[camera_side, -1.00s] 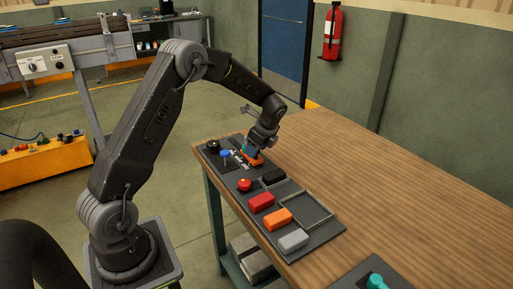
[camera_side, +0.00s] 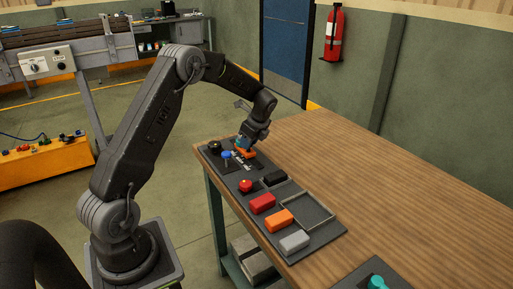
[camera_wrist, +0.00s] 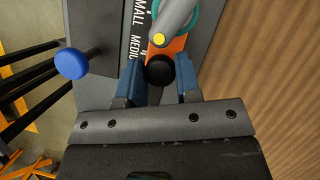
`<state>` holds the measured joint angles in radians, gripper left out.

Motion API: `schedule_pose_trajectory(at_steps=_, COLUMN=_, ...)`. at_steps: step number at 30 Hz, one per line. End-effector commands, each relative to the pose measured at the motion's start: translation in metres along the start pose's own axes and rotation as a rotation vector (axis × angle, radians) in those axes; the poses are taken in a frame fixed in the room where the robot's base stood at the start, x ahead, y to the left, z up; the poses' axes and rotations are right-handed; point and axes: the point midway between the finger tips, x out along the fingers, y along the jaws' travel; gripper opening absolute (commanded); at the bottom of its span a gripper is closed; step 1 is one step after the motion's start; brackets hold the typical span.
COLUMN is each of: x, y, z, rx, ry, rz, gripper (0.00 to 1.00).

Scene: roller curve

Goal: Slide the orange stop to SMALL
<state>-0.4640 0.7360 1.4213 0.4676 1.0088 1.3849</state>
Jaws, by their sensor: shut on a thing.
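The orange stop (camera_wrist: 172,48) is on the dark panel in the wrist view, beside the printed MEDIUM label (camera_wrist: 136,44). The SMALL label (camera_wrist: 140,12) is farther up the picture. My gripper (camera_wrist: 158,72) has its two blue fingers on either side of the stop's round black knob (camera_wrist: 159,69) and is shut on it. A teal ring and a grey lever with a yellow tip (camera_wrist: 159,40) overlap the stop's upper part. In the side view, my gripper (camera_side: 245,144) is at the panel's far end, with the orange stop (camera_side: 250,155) showing beneath it.
A blue knob (camera_wrist: 71,63) stands left of my fingers. In the side view, a red button (camera_side: 245,185), black, red (camera_side: 262,203), orange and grey blocks, and a framed tray (camera_side: 331,214) lie nearer along the panel. The wooden table (camera_side: 400,190) to the right is mostly bare.

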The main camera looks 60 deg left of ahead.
Motion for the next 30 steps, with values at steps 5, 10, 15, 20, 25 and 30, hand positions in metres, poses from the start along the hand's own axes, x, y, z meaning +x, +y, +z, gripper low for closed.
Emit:
schedule_pose_trajectory(at_steps=5, x=0.013, y=-0.015, z=0.033, rx=-0.004, ry=-0.002, rz=-0.004, gripper=0.00)
schedule_pose_trajectory(at_steps=10, x=0.017, y=-0.019, z=0.043, rx=-0.001, ry=-0.002, rz=-0.005, gripper=0.00)
schedule_pose_trajectory(at_steps=15, x=0.017, y=-0.020, z=0.044, rx=-0.001, ry=-0.004, rz=-0.008, gripper=0.00)
schedule_pose_trajectory(at_steps=20, x=0.017, y=-0.020, z=0.044, rx=-0.003, ry=-0.005, rz=-0.008, gripper=0.40)
schedule_pose_trajectory(at_steps=25, x=0.017, y=-0.019, z=0.043, rx=-0.002, ry=-0.003, rz=-0.005, gripper=0.55)
schedule_pose_trajectory(at_steps=30, x=0.017, y=-0.019, z=0.042, rx=-0.001, ry=-0.002, rz=-0.004, gripper=0.55)
